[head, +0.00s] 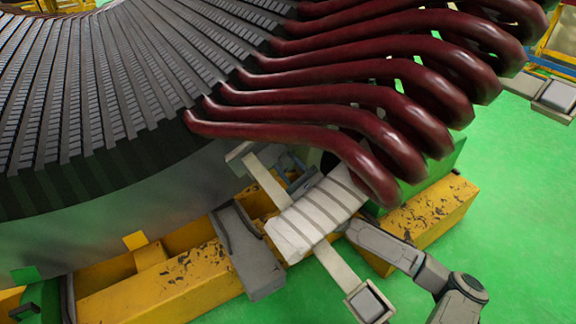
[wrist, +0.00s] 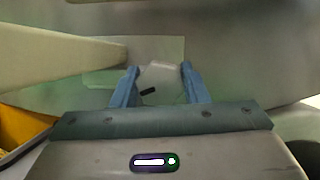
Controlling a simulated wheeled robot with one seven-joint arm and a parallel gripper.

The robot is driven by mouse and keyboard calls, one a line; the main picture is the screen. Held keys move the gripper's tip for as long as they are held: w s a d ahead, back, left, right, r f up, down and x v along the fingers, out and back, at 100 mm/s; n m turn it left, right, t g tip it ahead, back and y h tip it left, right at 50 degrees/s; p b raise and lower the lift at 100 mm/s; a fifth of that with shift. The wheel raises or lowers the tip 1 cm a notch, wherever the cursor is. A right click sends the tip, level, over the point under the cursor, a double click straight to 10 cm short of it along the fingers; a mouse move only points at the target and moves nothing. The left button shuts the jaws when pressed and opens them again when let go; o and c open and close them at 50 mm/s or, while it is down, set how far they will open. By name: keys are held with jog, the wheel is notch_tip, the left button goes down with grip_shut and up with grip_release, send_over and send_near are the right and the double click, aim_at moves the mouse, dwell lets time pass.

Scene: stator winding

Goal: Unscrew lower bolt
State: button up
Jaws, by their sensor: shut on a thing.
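In the wrist view, my gripper (wrist: 158,70) shows two blue fingers with a small pale, angular piece (wrist: 160,68) between their tips. It is where the lower bolt would be gripped, but its thread and full shape are hidden. A grey metal surface (wrist: 235,55) lies just behind the tips. In the head view, a white ribbed block (head: 315,212) with a pale bar crossing it is below the lowest red coil. My arm comes in from the lower right and passes behind this block, so the gripped bolt is hidden there.
The dark stator core (head: 100,100) fills the upper left, and thick red coil ends (head: 400,105) overhang the work spot. A worn yellow support beam (head: 170,285) and a grey bracket (head: 245,250) are close below. A pale beam (wrist: 60,48) enters from the left in the wrist view. Green floor (head: 520,210) is open at right.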

jog(key=shift+n, duration=0.4)
jog(key=n+g, duration=0.1)
jog(key=n, duration=0.2)
jog(key=n+g, duration=0.2)
jog(key=n, duration=0.1)
jog(key=shift+y, duration=0.3)
jog(key=n+g, duration=0.2)
jog(key=n, duration=0.3)
jog(key=shift+r, duration=0.1)
jog(key=n+h+p, duration=0.1)
jog(key=n, duration=0.1)
jog(key=n+p, duration=0.1)
jog(key=n, duration=0.1)
jog(key=shift+r+g+h+p, duration=0.1)
jog(key=shift+g+h+p, duration=0.25)
jog(key=shift+g+h, duration=0.05)
jog(key=shift+f+n+h+p, duration=0.15)
jog(key=shift+n+h+p, duration=0.3)
jog(key=shift+n+p, duration=0.45)
jog(key=shift+f+n+h+p, duration=0.1)
jog(key=shift+n+h+p, duration=0.45)
jog(key=shift+n, duration=0.45)
jog(key=o, duration=1)
jog(key=shift+f, duration=0.1)
jog(key=shift+c, duration=0.2)
